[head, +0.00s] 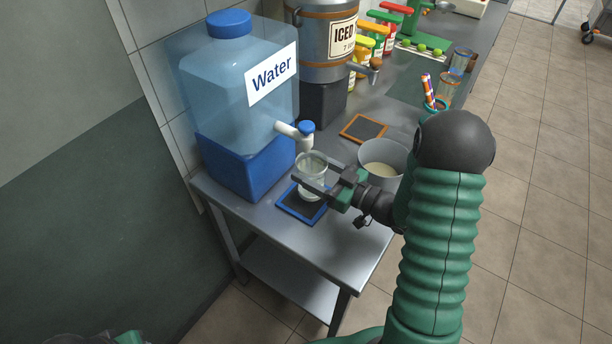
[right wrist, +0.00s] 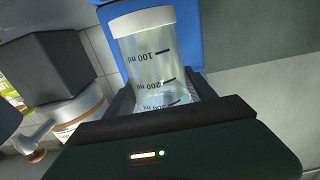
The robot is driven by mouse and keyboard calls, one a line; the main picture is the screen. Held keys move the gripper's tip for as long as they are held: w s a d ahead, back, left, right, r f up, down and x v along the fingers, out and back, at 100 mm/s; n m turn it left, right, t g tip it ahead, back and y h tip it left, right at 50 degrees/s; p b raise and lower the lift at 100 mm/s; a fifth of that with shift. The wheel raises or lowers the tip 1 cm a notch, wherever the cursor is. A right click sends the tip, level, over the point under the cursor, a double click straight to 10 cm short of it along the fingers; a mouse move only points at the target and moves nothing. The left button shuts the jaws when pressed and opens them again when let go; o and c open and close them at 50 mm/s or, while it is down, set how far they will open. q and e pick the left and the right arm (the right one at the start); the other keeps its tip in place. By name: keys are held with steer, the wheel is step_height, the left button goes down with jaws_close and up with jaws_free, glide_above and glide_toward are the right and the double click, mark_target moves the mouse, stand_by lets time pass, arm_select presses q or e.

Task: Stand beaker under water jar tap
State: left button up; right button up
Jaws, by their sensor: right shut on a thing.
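The clear beaker (head: 312,183) is held upright just below the white tap with a blue knob (head: 304,128) on the water jar (head: 228,95). My right gripper (head: 312,180) is shut on it, one finger on each side. The beaker is over the blue-edged dark mat (head: 290,207); I cannot tell whether its base touches. In the right wrist view the beaker (right wrist: 150,65) shows ml marks between the fingers (right wrist: 162,95), with the jar's blue base behind it.
A grey pot with pale contents (head: 383,160) stands right of my gripper. An orange-edged mat (head: 363,129) and the iced drink dispenser (head: 322,40) are behind. The table's front edge (head: 330,255) is close, and the floor lies right.

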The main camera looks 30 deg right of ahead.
steer(key=f, duration=0.2)
steer(key=w+f+b, duration=0.1)
steer(key=shift+w+a+f, duration=0.1)
steer(key=shift+w+f, duration=0.1)
steer(key=shift+f, duration=0.15)
steer(key=shift+a+r, duration=0.1)
steer(key=o, duration=1.4)
steer(key=shift+s, duration=0.1)
steer(key=v, duration=1.2)
